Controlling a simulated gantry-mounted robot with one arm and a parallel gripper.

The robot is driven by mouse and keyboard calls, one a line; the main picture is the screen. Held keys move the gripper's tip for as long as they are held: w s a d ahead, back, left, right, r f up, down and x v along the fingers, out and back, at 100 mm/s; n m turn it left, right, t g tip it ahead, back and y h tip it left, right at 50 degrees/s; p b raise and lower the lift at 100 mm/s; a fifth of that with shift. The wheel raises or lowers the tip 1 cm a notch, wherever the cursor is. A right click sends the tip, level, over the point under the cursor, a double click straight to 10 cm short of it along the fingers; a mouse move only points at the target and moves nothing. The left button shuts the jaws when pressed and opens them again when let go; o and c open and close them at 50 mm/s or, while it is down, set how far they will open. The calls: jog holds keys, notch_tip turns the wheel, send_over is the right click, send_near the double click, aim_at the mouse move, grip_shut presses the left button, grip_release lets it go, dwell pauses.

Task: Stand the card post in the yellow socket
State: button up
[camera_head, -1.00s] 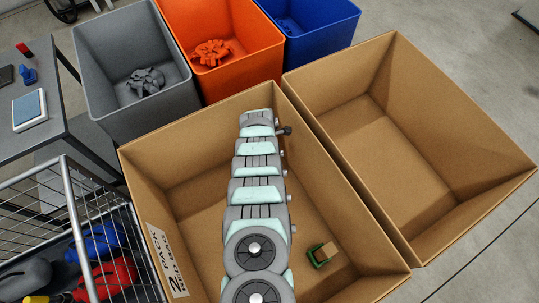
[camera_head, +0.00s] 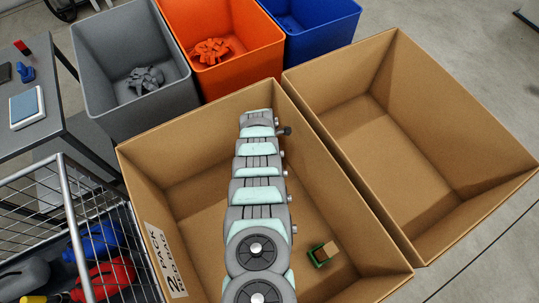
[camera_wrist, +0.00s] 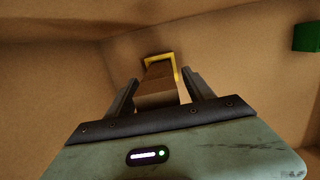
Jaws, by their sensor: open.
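In the wrist view, the brown card post (camera_wrist: 157,86) lies between the two dark fingers of my gripper (camera_wrist: 160,79). The fingers are apart, with a gap visible on each side of the post. The far end of the post is inside the outline of the yellow socket (camera_wrist: 174,63), whose rim shows behind and to the right of it. How deep the post sits cannot be seen. In the head view, my arm hides my gripper, the post and the yellow socket.
A green socket (camera_head: 314,258) with a tan block in it stands in the same cardboard box (camera_head: 204,186); part of it shows in the wrist view (camera_wrist: 307,37). An empty cardboard box (camera_head: 375,140) is at right. Grey, orange and blue bins stand behind.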

jog(key=shift+r, duration=0.15)
jog(key=r+p, duration=0.1)
jog(key=r, duration=0.1)
jog(key=r+p, duration=0.3)
jog(key=p, duration=0.1)
jog(key=shift+s+a+r, duration=0.1)
jog(key=shift+a+r, duration=0.15)
jog(key=shift+r, duration=0.15)
jog(key=shift+s+a+r+p, duration=0.15)
jog(key=shift+r+p, duration=0.3)
jog(key=shift+r, duration=0.75)
jog(key=shift+s+a+r+p, duration=0.15)
jog(key=shift+r+p, duration=0.3)
jog(key=shift+r, duration=0.7)
jog(key=shift+w, duration=0.1)
